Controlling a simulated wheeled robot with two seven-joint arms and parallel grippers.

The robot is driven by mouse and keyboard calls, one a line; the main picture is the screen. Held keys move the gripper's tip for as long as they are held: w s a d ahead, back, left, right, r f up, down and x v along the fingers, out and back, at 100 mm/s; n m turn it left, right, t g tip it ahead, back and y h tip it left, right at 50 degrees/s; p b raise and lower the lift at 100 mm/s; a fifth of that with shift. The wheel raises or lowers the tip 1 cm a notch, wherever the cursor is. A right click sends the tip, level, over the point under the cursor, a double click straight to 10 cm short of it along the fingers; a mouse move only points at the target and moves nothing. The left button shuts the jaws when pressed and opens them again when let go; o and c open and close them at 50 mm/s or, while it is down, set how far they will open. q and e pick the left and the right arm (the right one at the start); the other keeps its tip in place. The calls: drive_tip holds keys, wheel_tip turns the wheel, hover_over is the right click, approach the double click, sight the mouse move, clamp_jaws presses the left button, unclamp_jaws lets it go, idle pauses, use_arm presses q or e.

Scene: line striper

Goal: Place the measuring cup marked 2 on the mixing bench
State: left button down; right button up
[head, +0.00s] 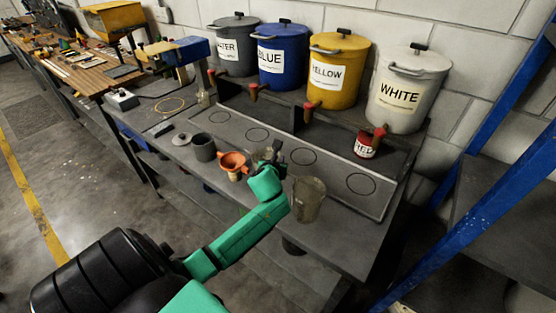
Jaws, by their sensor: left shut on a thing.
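My left gripper (272,156) is over the bench, at the end of the green arm. It is shut on a translucent brownish measuring cup (257,167), mostly hidden behind the gripper and arm. I cannot read a mark on it, nor tell if it touches the bench. A second translucent measuring cup (309,199) stands upright near the bench's front edge, right of my arm; no number is readable on it. The mixing bench (345,232) is the grey-topped bench below the paint containers. My right gripper is not in view.
Lidded containers labelled blue (283,56), yellow (338,72) and white (406,92), plus a grey one (235,47), line the back, with taps. A small red-labelled tin (366,147), an orange funnel (233,163) and a dark cup (203,147) stand nearby. A blue-framed rack (470,215) is at right.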

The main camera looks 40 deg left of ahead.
use_arm(q)
drive_tip(key=shift+f, duration=0.15)
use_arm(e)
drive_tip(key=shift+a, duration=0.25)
use_arm(q)
drive_tip(key=c, duration=0.9)
unclamp_jaws()
drive_tip(key=v, duration=1.2)
drive_tip(key=shift+b, duration=0.45)
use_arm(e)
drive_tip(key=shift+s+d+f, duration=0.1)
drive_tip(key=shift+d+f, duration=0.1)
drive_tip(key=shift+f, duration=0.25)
